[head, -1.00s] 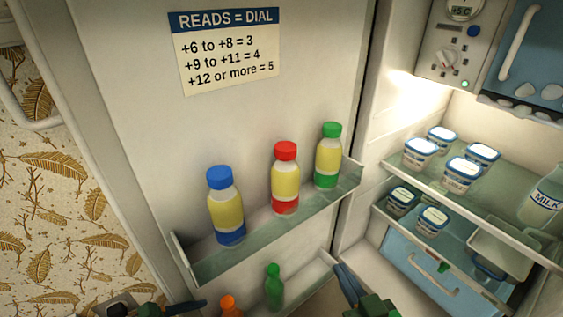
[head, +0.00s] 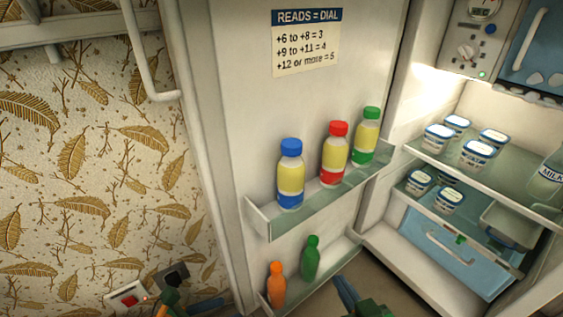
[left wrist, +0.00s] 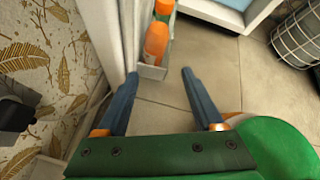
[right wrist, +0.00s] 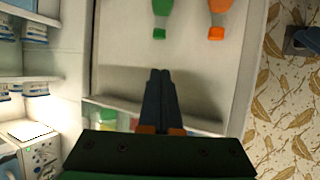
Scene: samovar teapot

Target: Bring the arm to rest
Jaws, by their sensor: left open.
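My right gripper (head: 347,293) shows at the bottom of the head view, below the door shelves. In the right wrist view its two fingers (right wrist: 160,90) are together with nothing seen between them, in front of the fridge door. My left gripper (head: 205,304) is at the bottom left of the head view, mostly cut off. In the left wrist view its fingers (left wrist: 158,85) are spread apart and empty above the tiled floor, close to the lower door shelf.
The open fridge door (head: 225,100) carries an upper shelf (head: 330,200) with three capped bottles. A lower shelf holds an orange bottle (head: 276,285) and a green bottle (head: 310,258). A wall switch (head: 128,298) and a wire basket (left wrist: 298,38) stand near my left gripper.

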